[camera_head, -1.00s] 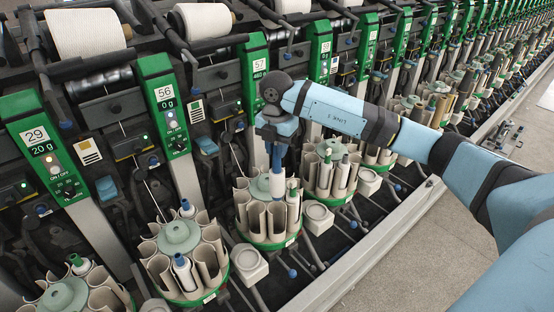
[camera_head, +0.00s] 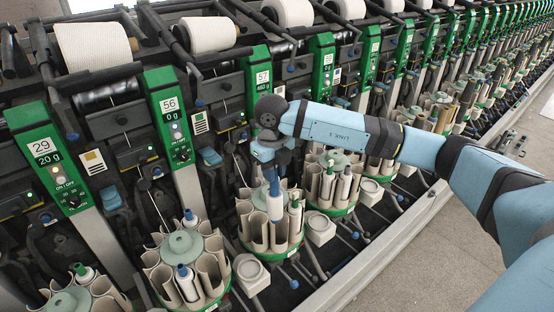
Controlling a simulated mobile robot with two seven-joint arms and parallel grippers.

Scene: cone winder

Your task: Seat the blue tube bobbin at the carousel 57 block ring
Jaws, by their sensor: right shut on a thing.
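My right gripper (camera_head: 272,171) points down over the carousel below the number 57 panel (camera_head: 262,78). It is shut on the blue tube bobbin (camera_head: 275,207), a white-wound bobbin with a blue top, held about upright. The gripper hides part of the blue top. The bobbin's lower end is among the beige pockets of carousel 57 (camera_head: 262,236); I cannot tell whether it touches the bottom or the block ring, which is mostly hidden. A green-topped bobbin (camera_head: 295,216) stands in the same carousel, just to the right. My left gripper is not in view.
Carousel 56 (camera_head: 180,244) at front left holds blue-topped bobbins (camera_head: 187,284). Another filled carousel (camera_head: 331,192) stands close on the right. A pale square box (camera_head: 250,272) sits in front of carousel 57. Green panels rise behind; open floor (camera_head: 390,270) lies at right.

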